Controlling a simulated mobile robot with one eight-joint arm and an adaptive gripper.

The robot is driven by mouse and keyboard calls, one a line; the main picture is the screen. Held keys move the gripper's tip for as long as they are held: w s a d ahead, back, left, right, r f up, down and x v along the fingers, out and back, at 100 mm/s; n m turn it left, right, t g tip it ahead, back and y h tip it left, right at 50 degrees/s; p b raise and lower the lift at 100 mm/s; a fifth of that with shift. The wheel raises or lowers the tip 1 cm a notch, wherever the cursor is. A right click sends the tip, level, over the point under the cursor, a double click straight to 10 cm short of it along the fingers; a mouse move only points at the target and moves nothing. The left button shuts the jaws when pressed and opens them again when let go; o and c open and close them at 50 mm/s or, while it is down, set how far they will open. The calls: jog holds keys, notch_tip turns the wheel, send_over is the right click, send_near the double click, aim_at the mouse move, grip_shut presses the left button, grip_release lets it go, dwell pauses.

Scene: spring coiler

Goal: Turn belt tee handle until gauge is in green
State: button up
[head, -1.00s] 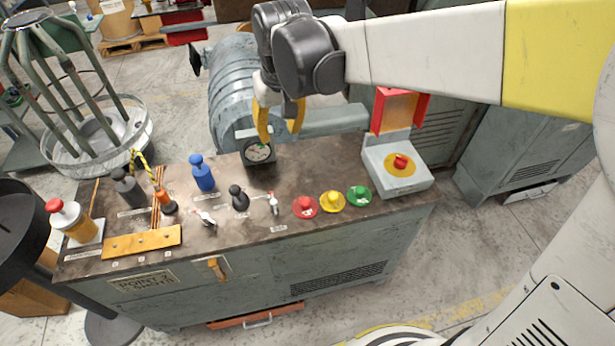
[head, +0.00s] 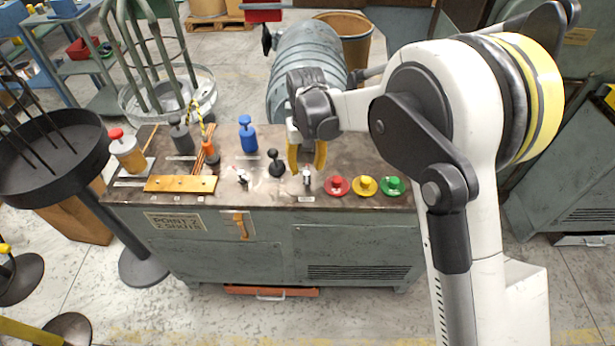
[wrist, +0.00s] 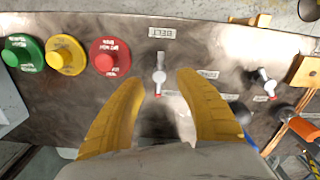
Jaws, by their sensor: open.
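The belt tee handle (head: 307,180) is a small silver tee with a red tip near the bench's front edge. In the wrist view the tee handle (wrist: 159,76) stands just beyond and between the fingertips, beside a label reading BELT (wrist: 161,33). My gripper (head: 306,168) has yellow fingers pointing down over the handle. In the wrist view my gripper (wrist: 162,74) is open, one finger on each side, with no visible contact. The gauge is hidden behind my gripper and arm in the head view, so its reading is not visible.
Red (head: 337,185), yellow (head: 364,186) and green (head: 392,186) buttons sit right of the handle. A black knob lever (head: 276,164) stands close on its left, with another small tee handle (head: 242,177) further left. A blue bottle (head: 247,135) stands behind.

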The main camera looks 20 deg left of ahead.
aim_at(307, 173)
jog(key=shift+f+b, duration=0.4)
jog(key=shift+f, duration=1.1)
grip_shut()
